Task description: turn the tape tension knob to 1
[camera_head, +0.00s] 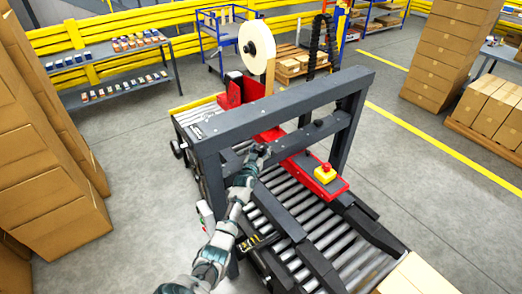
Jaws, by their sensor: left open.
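The machine has a dark frame (285,112) over a roller conveyor (316,222). A large cream tape roll (257,38) stands upright at its far end, above a red tape head (240,90). My left gripper (262,150) is at the end of my arm, just under the frame's crossbar and by the red plate (300,168). It is small in the picture, open, and no object shows in it. I cannot make out the tension knob or its scale; the gripper or frame may hide it. My right gripper is not in view.
A red button on a yellow box (325,172) sits on the red plate, right of my gripper. A carton (418,276) is at the conveyor's near end. Stacked cartons (45,150) stand at left. Shelves (115,65) stand behind.

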